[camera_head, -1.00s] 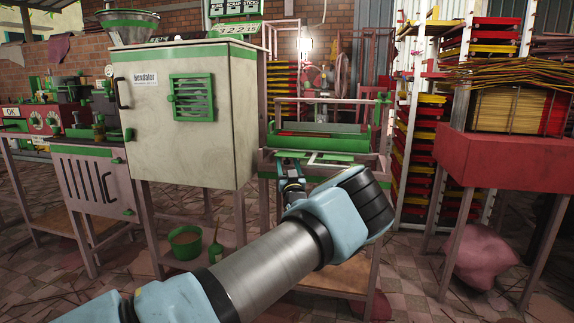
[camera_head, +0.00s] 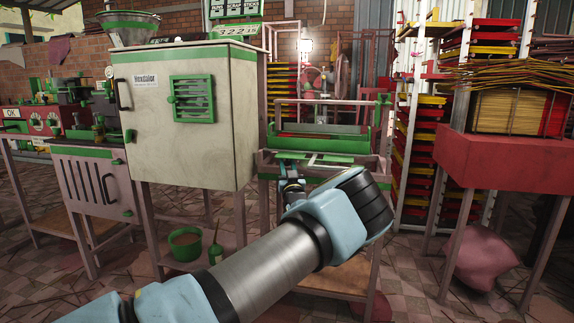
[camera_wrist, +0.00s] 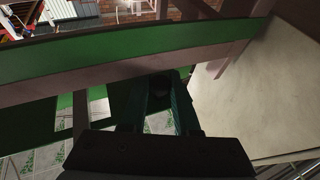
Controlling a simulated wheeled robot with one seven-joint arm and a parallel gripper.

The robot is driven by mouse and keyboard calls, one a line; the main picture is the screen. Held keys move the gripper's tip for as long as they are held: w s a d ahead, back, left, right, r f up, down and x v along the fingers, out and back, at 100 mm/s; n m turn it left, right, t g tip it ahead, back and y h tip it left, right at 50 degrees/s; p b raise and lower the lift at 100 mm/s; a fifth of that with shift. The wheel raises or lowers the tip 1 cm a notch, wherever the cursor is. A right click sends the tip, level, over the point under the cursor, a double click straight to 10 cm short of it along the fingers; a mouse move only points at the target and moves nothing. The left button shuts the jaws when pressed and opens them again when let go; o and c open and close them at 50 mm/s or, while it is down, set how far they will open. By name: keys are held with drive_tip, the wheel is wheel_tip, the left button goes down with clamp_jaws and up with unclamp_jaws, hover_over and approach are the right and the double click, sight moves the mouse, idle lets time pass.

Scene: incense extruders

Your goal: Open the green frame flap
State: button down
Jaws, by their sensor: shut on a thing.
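The green frame flap (camera_head: 330,158) is at the front of the pink stand, low in the middle of the head view, partly hidden by my arm. In the wrist view, a wide green band (camera_wrist: 110,58) edged with pink crosses above my fingers; I cannot tell whether it belongs to the flap. My gripper (camera_head: 287,163) is at the stand's front left. In the wrist view my gripper (camera_wrist: 160,88) is shut on a dark part between its fingers, seemingly the flap's grip. The contact is in shadow and partly hidden.
A cream cabinet (camera_head: 185,125) with a green vent stands close on the left. The pink stand (camera_head: 375,230) is under the frame. A red table (camera_head: 500,160) with incense sticks is at right. A green bucket (camera_head: 185,243) sits below the cabinet.

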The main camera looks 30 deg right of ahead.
drive_tip(key=p, duration=0.1)
drive_tip(key=r+g+p, duration=0.1)
drive_tip(key=p, duration=0.1)
drive_tip(key=shift+s+a+r+m+g+p, duration=0.1)
drive_tip(key=shift+a+r+m+g+p, duration=0.1)
drive_tip(key=shift+r+m+g+p, duration=0.15)
drive_tip(key=shift+s+r+m+g+y+p, duration=0.1)
drive_tip(key=shift+m+g+y+p, duration=0.3)
drive_tip(key=shift+g+p, duration=0.5)
drive_tip(key=shift+f, duration=0.2)
drive_tip(key=c, duration=0.7)
unclamp_jaws()
drive_tip(key=shift+o, duration=0.2)
drive_tip(key=p+v, duration=0.1)
drive_tip(key=v, duration=1)
